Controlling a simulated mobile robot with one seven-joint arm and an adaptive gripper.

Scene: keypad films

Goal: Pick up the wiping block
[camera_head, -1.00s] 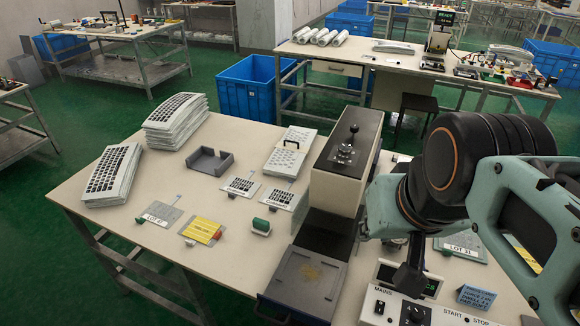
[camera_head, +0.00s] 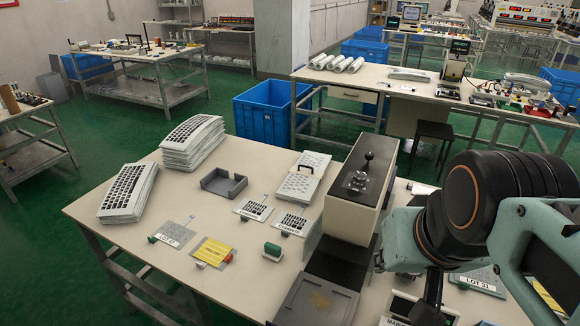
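A small block with a green top and a pale underside (camera_head: 272,251), which looks like the wiping block, lies on the near part of the cream table (camera_head: 240,290). It is between the yellow card (camera_head: 214,252) and the long dark-topped machine (camera_head: 358,190). Nothing covers it. My arm comes in from the right edge. My gripper (camera_head: 428,310) hangs down at the bottom right, beyond the machine's right side and well apart from the block. Its fingertips are small, dark and partly cut off, so I cannot tell whether it is open or holds anything.
The tall machine with a black knob stands between my arm and the block; its tray (camera_head: 318,303) reaches toward the front edge. Bare tabletop surrounds the block.

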